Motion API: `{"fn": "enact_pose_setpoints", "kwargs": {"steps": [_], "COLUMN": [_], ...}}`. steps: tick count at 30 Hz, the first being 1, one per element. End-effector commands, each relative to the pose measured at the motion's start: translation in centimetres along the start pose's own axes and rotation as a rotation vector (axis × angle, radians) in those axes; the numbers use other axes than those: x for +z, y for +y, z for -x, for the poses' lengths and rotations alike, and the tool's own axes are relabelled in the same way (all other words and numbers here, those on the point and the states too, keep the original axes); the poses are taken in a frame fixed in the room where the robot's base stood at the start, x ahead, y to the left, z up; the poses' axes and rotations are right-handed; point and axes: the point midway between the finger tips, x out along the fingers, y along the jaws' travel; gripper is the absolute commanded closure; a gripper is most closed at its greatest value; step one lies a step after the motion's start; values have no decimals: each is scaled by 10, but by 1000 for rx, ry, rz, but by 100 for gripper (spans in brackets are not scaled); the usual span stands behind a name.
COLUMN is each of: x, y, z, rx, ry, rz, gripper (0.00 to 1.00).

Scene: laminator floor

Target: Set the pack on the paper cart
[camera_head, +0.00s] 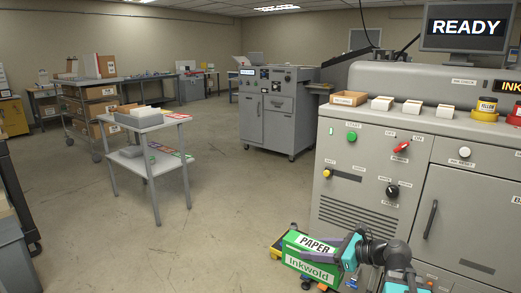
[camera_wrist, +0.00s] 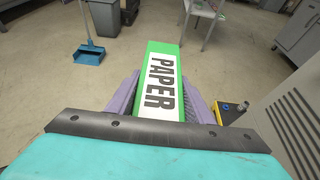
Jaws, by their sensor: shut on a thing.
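The pack (camera_head: 305,262) is a green and white block lettered PAPER and Inkwold, low at the front of the head view. My gripper (camera_head: 340,254) is shut on it. In the wrist view the pack (camera_wrist: 162,85) sits between the purple fingers of my gripper (camera_wrist: 160,100) and points away from the wrist. A grey two-shelf cart (camera_head: 152,170), which looks like the paper cart, stands left of centre, well apart from the pack. Its top holds a white paper stack in a grey tray and coloured sheets. Its lower shelf holds further items, partly hidden.
A large grey machine (camera_head: 345,215) with knobs fills the right, close beside my arm. A smaller grey machine (camera_head: 275,110) stands behind. A shelf cart with boxes (camera_head: 100,92) is at the back left. A blue dustpan (camera_wrist: 88,55) lies ahead. Floor between pack and cart is clear.

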Motion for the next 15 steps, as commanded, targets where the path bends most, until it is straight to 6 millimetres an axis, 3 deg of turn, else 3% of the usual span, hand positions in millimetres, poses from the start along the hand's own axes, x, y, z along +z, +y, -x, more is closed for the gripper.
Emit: {"fn": "enact_pose_setpoints", "kwargs": {"steps": [1,15], "x": [11,43], "y": [0,0], "z": [4,17], "rx": [0,0], "ry": [-4,-4], "rz": [0,0], "gripper": [100,100]}}
